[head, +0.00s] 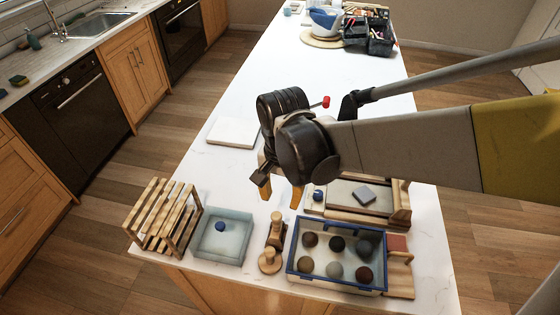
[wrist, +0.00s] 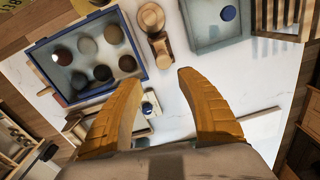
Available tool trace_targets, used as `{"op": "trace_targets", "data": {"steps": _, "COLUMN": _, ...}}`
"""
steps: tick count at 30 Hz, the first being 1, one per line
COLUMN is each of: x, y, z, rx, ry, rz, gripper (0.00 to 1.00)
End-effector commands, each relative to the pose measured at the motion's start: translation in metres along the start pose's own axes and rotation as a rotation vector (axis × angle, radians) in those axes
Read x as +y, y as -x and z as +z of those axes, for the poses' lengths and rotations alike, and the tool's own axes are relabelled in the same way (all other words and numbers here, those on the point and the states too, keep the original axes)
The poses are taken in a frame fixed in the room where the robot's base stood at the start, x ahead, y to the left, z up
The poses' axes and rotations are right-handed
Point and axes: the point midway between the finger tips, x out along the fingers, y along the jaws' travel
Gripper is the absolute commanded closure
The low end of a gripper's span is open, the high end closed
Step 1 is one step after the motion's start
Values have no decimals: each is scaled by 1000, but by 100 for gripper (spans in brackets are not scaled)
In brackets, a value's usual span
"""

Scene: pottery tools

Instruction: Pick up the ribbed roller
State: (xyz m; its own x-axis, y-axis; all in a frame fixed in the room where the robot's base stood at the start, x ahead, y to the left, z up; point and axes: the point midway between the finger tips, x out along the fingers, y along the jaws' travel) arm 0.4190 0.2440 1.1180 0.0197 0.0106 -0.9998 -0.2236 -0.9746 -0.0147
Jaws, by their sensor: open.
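A wooden piece with rounded ends (head: 276,232) stands near the front edge of the white counter, between a pale blue-green tray and a blue-rimmed box. It may be the ribbed roller, but no ribs can be made out. It also shows at the top of the wrist view (wrist: 161,46), beyond my fingertips, with a round wooden disc (wrist: 151,16) at its far end. My gripper (head: 281,194) hangs above the counter, behind the wooden piece. Its two yellow fingers (wrist: 160,82) are spread apart with nothing between them.
The blue-rimmed box (head: 290,268) holds several balls. The pale tray (head: 245,243) holds a blue knob (head: 220,227). A slatted wooden rack (head: 150,212) stands at left. A wooden frame (head: 401,215) and a small blue-topped item (head: 318,194) are at right. A white slab (head: 232,132) lies behind.

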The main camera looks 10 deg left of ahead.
Motion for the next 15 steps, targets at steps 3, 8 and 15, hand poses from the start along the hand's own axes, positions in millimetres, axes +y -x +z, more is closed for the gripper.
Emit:
{"op": "trace_targets", "data": {"steps": 3, "x": -10, "y": -8, "z": 4, "rx": -15, "ry": -8, "rz": 15, "gripper": 55}}
{"op": "trace_targets", "data": {"steps": 8, "x": -10, "y": -36, "z": 5, "rx": -17, "ry": -11, "rz": 18, "gripper": 55}}
{"op": "trace_targets", "data": {"steps": 15, "x": -9, "y": -62, "z": 5, "rx": -16, "ry": -11, "rz": 17, "gripper": 55}}
